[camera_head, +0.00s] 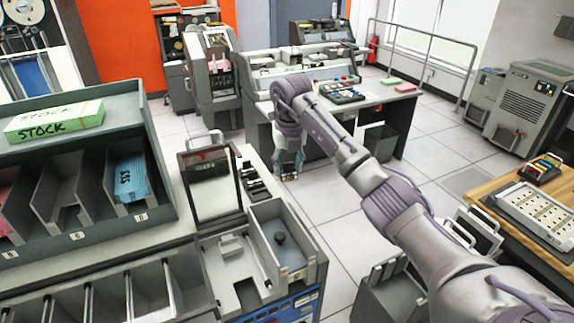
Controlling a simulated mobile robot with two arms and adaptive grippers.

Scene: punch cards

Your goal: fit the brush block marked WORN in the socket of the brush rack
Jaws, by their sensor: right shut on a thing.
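My right gripper (289,170) hangs down at the end of my right arm, just past the right edge of the near counter. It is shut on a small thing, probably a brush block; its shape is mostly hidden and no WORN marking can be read. A small dark rack with several dark pieces, probably the brush rack (256,181), lies on the counter to the left of the gripper, apart from it. I cannot make out its socket at this size. My left gripper is not in view.
A card shelf with a green STOCK box (55,122) fills the left. Open floor (330,215) lies right of the counter.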

